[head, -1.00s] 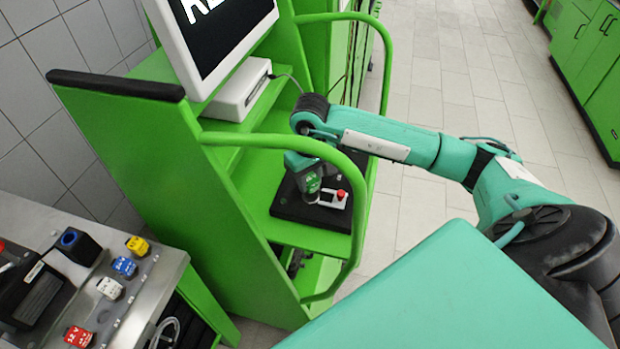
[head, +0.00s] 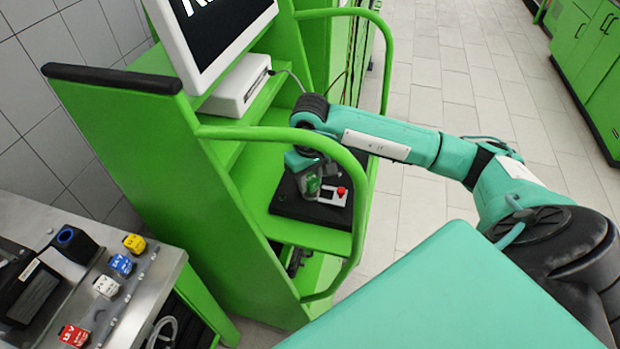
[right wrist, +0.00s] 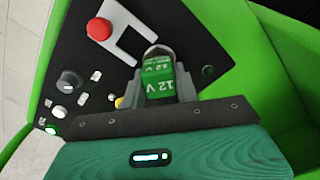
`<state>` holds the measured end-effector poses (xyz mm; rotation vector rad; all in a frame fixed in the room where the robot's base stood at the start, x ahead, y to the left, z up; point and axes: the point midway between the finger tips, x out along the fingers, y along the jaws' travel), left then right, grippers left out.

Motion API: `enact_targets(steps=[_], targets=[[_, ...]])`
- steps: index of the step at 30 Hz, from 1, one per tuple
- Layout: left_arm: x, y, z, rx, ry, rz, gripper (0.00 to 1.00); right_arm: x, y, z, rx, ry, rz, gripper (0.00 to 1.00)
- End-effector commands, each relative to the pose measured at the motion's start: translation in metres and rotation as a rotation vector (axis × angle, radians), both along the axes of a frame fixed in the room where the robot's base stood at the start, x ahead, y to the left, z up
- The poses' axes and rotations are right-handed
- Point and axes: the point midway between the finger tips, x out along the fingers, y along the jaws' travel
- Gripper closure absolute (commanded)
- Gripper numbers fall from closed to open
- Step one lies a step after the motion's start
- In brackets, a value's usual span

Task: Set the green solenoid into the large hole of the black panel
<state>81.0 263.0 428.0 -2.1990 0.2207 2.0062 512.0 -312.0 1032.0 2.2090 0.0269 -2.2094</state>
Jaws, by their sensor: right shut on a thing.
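The green solenoid (right wrist: 158,82), marked 12 V, is between the fingers of my right gripper (right wrist: 160,75) in the right wrist view. My right gripper is shut on it, over the black panel (right wrist: 105,70). In the head view the solenoid (head: 311,184) shows small below my right gripper (head: 310,180), at the panel (head: 290,205) on the green shelf. I cannot tell whether the solenoid touches the panel. My left gripper is not in view.
The panel carries a red button (right wrist: 99,29), a pale bracket (right wrist: 125,35) and knobs (right wrist: 68,82). A curved green rail (head: 350,165) stands close to my right arm. Yellow (head: 134,243), blue (head: 122,265), white (head: 107,287) and red (head: 74,335) blocks sit on the metal bench at left.

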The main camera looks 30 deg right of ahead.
Motion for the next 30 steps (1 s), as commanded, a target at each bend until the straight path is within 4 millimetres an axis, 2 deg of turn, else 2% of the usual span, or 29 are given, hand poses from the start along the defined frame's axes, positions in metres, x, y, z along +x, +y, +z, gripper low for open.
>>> enact_targets(steps=[20, 21, 24, 25, 30], targets=[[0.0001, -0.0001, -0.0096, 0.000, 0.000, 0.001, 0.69, 0.0003, -0.0001, -0.0080, 0.000, -0.001, 0.000, 0.86], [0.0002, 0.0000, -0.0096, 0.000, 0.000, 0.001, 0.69, 0.0003, -0.0001, -0.0080, 0.000, -0.001, 0.000, 0.67], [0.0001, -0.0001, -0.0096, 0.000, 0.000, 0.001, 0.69, 0.0002, 0.0000, -0.0081, 0.000, -0.001, 0.000, 0.48], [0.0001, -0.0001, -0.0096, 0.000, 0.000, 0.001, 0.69, 0.0002, 0.0000, -0.0081, 0.000, -0.001, 0.000, 0.44], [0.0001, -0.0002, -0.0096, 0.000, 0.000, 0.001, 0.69, 0.0001, 0.0000, -0.0083, 0.000, -0.001, 0.000, 0.44]])
